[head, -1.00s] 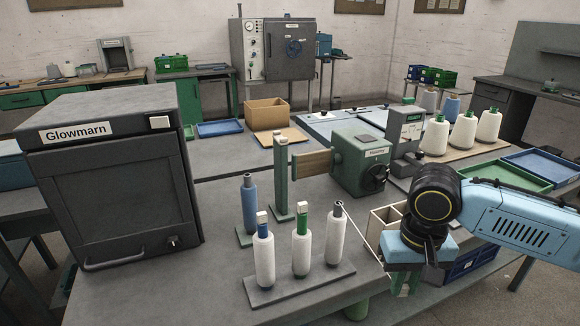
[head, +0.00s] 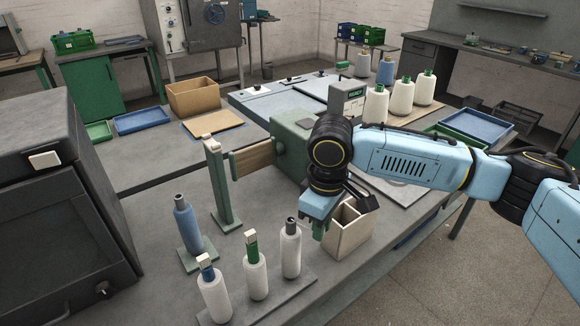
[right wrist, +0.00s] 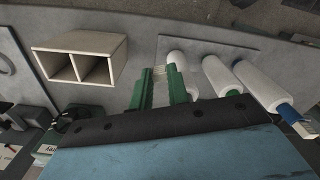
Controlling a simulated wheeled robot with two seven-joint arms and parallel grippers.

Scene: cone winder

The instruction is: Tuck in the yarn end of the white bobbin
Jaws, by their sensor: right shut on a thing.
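Three white bobbins stand upright in a row on a grey base (head: 222,313). The right one, the white bobbin with a dark tube top (head: 291,255), is the one a strand ran from earlier. My right gripper (head: 319,230) is just right of its upper part. In the right wrist view the green fingertips (right wrist: 159,70) are close beside this bobbin (right wrist: 178,60), and one finger hides part of it. They are shut on its thin yarn end, which is hard to make out now. My left gripper is not in view.
A blue bobbin (head: 187,228) and a green post (head: 219,185) stand behind. A wooden two-compartment box (head: 345,236) is close right of my gripper.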

